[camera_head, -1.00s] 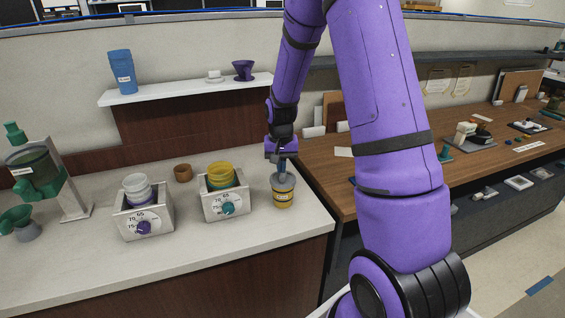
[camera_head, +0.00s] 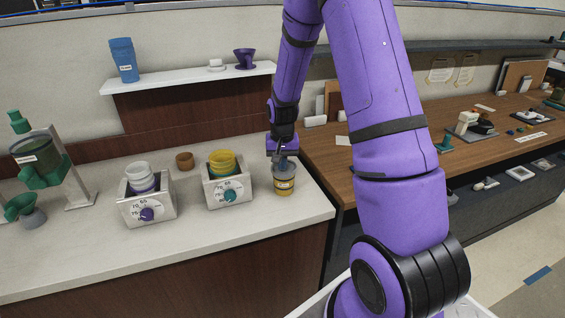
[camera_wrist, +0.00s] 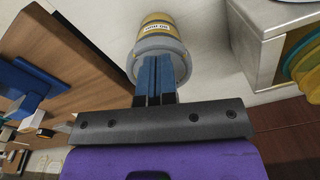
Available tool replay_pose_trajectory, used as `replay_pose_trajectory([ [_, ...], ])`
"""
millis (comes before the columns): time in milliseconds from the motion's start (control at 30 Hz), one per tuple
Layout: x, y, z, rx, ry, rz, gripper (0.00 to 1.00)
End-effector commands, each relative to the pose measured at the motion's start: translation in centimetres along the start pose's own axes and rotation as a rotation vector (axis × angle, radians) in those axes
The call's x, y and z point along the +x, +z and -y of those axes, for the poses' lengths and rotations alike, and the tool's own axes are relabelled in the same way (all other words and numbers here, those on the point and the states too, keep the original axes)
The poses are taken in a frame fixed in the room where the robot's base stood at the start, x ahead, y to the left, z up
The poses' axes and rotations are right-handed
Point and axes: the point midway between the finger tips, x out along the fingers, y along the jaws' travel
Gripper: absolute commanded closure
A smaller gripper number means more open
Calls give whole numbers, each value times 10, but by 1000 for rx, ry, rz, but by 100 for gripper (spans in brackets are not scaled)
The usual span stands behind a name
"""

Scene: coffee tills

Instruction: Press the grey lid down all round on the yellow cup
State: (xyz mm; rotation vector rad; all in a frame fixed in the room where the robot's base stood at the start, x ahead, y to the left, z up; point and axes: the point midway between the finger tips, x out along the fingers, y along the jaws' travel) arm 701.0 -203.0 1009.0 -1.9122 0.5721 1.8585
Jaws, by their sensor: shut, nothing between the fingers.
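The yellow cup (camera_head: 284,185) stands upright on the pale counter near its right end, with a label on its side. The grey lid (camera_head: 285,170) sits on top of the cup; whether its rim is seated all round cannot be told. My gripper (camera_head: 283,158) is directly above the lid, pointing down, with its fingers shut and empty. In the wrist view the blue fingertips (camera_wrist: 156,70) lie side by side and overlap the grey lid (camera_wrist: 142,50), seemingly at or very near its top. The yellow cup (camera_wrist: 157,24) shows beyond, and the fingers hide part of the lid.
Left of the cup stands a dispenser box with a teal knob (camera_head: 229,195) and yellow cups; another holds white cups (camera_head: 140,176). A brown cup (camera_head: 185,160) stands behind. The wooden table (camera_head: 330,157) adjoins at right. Counter in front is clear.

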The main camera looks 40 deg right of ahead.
Motion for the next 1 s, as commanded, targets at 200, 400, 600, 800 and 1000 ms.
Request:
replay_pose_trajectory([
  [200,13,9,-4,1,11,31,100],
  [400,2,9,-4,1,11,30,100],
  [600,-16,7,-3,2,10,27,100],
  [800,-35,6,-2,1,8,23,100],
  [1000,-49,5,-2,0,7,21,100],
])
